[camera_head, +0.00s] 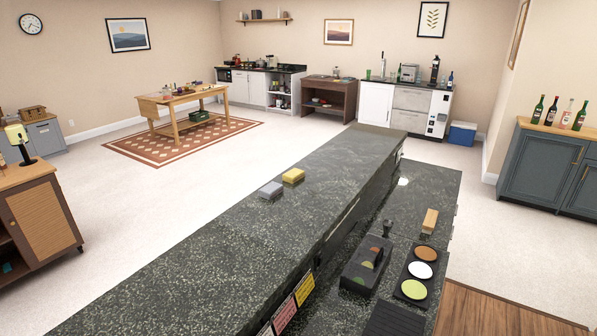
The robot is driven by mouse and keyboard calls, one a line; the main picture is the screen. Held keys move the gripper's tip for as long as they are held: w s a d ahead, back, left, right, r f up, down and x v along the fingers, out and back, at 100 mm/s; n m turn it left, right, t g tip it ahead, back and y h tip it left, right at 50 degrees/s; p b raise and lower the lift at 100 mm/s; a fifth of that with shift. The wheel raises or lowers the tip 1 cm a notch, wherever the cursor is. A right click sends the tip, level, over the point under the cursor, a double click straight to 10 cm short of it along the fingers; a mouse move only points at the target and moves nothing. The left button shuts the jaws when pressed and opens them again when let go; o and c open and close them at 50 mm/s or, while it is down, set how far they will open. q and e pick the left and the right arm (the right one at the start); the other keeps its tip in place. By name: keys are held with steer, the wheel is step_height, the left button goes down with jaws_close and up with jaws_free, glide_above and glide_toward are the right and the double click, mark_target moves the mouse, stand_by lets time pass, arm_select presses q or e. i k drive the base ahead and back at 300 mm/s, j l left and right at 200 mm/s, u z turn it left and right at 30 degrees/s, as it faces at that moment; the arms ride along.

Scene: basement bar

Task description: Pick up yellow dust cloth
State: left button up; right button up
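A small folded yellow cloth (293,175) lies on the dark speckled stone top of the long bar counter (240,230). It is near the counter's left edge, about halfway along. A grey folded block or cloth (270,190) lies just in front of it and to its left, close beside it. Neither of my grippers shows in the head view, so their state cannot be seen.
A lower dark worktop (436,190) on the right holds a wooden block (429,221), a black tray with three round items (414,272) and a black caddy (366,264). A wooden cabinet (40,215) stands at left. Pale floor (160,205) between them is clear.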

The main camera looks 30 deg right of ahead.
mark_target(296, 174)
steer(key=z, duration=0.75)
steer(key=u, duration=2.05)
steer(key=z, duration=2.05)
steer(key=i+l+z, duration=0.2)
steer(key=l+z, duration=0.25)
steer(key=i+l+z, duration=0.55)
steer(key=i, duration=0.8)
steer(key=i+l+z, duration=0.15)
steer(key=i, duration=2.95)
